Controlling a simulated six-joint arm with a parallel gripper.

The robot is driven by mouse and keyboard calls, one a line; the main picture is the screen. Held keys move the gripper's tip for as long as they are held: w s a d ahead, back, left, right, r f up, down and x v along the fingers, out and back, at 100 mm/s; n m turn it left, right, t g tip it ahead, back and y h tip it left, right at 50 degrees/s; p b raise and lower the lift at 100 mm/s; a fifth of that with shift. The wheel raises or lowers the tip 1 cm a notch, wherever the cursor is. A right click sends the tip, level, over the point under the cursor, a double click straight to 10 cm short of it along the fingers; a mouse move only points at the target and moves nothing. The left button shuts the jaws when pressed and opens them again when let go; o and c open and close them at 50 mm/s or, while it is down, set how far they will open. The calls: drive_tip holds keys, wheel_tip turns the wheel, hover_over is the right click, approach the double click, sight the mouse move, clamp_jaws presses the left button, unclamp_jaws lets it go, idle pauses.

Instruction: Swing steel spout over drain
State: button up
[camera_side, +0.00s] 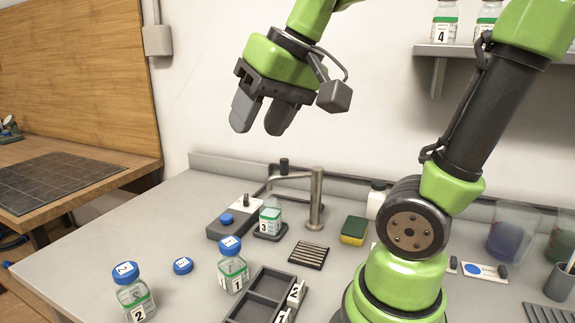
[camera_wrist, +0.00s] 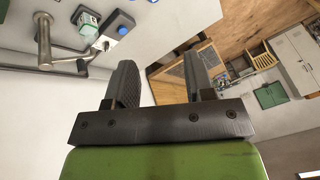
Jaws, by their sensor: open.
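The steel spout (camera_side: 292,177) is a thin arm on an upright post (camera_side: 316,200) at the back of the bench in the side view. The spout also shows in the wrist view (camera_wrist: 66,60) at upper left. The drain (camera_side: 309,254) appears to be the dark slotted plate in front of the post, to the right of the spout's tip. My gripper (camera_side: 258,123) is open and empty, high above the bench and the spout. It also shows in the wrist view (camera_wrist: 158,82), touching nothing.
Bottle 3 stands on a dark pad beside a grey box with a blue button (camera_side: 226,219). Bottle 1 (camera_side: 232,266) and bottle 2 (camera_side: 132,293) stand toward the front left, near a loose blue cap (camera_side: 183,266) and a dark tray (camera_side: 262,297). A sponge (camera_side: 354,230) lies right of the post.

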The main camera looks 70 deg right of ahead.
drive_tip(key=w+d+m+g, duration=0.2)
drive_tip(key=w+d, duration=0.3)
drive_tip(key=d, duration=0.1)
drive_tip(key=m+g, duration=0.4)
hover_over(284, 174)
drive_tip(key=shift+h, duration=0.3)
drive_tip(key=f, duration=0.7)
drive_tip(key=shift+w+d, duration=0.25)
drive_tip(key=shift+d, duration=0.15)
drive_tip(key=shift+d+f, duration=0.2)
drive_tip(key=shift+f, duration=0.4)
wheel_tip(284, 174, down, 9)
drive_tip(key=shift+f, duration=0.1)
clamp_jaws()
